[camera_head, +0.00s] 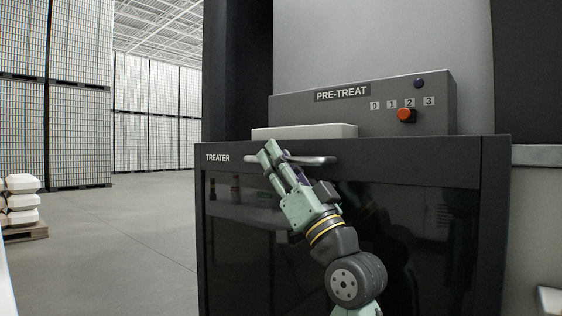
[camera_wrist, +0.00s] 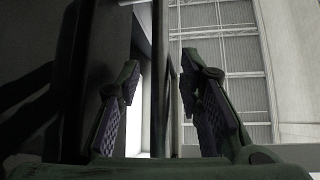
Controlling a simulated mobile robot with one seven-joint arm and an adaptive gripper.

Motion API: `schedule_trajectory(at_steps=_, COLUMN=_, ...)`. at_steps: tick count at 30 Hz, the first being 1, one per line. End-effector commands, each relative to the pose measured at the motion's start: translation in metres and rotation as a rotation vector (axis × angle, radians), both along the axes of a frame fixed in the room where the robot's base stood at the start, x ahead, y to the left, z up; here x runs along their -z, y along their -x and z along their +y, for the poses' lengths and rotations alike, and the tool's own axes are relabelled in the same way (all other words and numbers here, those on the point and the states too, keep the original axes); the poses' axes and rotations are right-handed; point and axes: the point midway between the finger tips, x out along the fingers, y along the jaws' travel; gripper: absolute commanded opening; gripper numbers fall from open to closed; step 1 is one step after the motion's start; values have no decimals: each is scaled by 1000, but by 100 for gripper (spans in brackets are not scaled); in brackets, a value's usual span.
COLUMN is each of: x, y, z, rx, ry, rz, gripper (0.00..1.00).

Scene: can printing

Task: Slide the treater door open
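The treater (camera_head: 218,158) is a dark cabinet with a glossy black front door (camera_head: 420,225), which appears closed. A grey horizontal bar handle (camera_head: 316,160) runs along the door's upper left part. My gripper (camera_head: 271,153) reaches up from below at the handle, and its fingers overlap the bar in the head view. In the wrist view my gripper (camera_wrist: 165,95) has its two fingers spread wide. A thin dark bar (camera_wrist: 174,95), likely the handle, runs between them, with gaps on both sides. I cannot tell whether a finger touches it.
The PRE-TREAT panel (camera_head: 440,108) on top has a red-orange knob (camera_head: 406,115) below the numbers 0 to 3. A white flat block (camera_head: 305,131) sits in front of it. The floor (camera_head: 130,225) to the left is clear, with a pallet (camera_head: 28,231) of white items and tall can stacks beyond.

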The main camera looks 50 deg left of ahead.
Motion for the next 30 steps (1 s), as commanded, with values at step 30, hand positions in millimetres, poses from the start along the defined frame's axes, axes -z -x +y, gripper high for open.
schedule_trajectory(at_steps=30, x=83, y=7, z=-86, rx=1, ry=0, rz=1, gripper=33)
